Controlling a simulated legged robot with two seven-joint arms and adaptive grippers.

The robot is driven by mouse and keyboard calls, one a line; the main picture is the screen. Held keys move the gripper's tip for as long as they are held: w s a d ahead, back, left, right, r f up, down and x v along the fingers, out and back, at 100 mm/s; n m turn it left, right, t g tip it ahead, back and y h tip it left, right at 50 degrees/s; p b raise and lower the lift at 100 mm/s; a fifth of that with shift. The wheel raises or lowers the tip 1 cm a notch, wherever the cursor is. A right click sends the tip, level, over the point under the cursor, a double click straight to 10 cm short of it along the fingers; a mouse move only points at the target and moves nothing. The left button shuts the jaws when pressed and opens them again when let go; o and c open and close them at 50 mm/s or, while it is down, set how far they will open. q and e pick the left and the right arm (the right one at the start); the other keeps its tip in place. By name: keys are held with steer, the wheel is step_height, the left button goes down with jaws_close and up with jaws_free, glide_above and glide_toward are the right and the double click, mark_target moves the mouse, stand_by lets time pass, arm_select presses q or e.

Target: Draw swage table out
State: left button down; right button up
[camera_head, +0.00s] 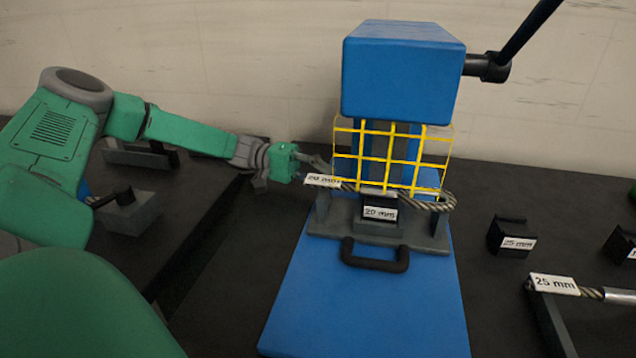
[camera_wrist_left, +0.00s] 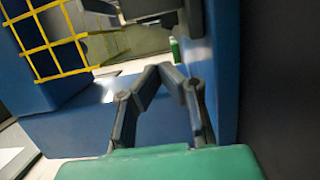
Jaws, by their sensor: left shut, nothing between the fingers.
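The swage table (camera_head: 419,237) is a grey slide on the blue base of the press, with a black handle (camera_head: 374,262) at its front. A die marked 20 mm (camera_head: 379,213) sits on it. A steel rope (camera_head: 442,203) with a white tag lies across it, its loop end at the right. My left gripper (camera_head: 318,163) is at the left of the table, beside the yellow guard and apart from the handle. In the left wrist view its fingers (camera_wrist_left: 164,72) come together at the tips with nothing between them. My right gripper is not in view.
The blue press head (camera_head: 403,75) with a black lever stands above a yellow mesh guard (camera_head: 392,140). A die marked 25 mm (camera_head: 512,238) and a tagged 25 mm rope (camera_head: 556,286) lie at the right. The blue base front is clear.

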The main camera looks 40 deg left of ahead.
arm_select(q)
steer(key=shift+s+d+r+p, duration=0.1)
steer(key=shift+s+d+p, duration=0.1)
steer(key=shift+s+d, duration=0.35)
steer(key=shift+s+d+r+p, duration=0.1)
steer(key=shift+s+d+p, duration=0.1)
steer(key=shift+s, duration=0.85)
steer(key=shift+s+f, duration=0.15)
steer(key=shift+a+f, duration=0.3)
steer(key=shift+a, duration=0.15)
steer(key=shift+s+d+r+p, duration=0.25)
steer(key=shift+d+p, duration=0.05)
steer(key=shift+d, duration=0.3)
steer(key=s+d+p, duration=0.2)
steer(key=s, duration=0.2)
steer(key=s+d+p, duration=0.3)
steer(key=s, duration=0.2)
steer(key=s+d+p, duration=0.2)
steer(key=s+d, duration=0.1)
steer(key=s, duration=0.2)
steer(key=shift+s+d+f+p, duration=0.1)
steer(key=shift+s+d+p, duration=0.2)
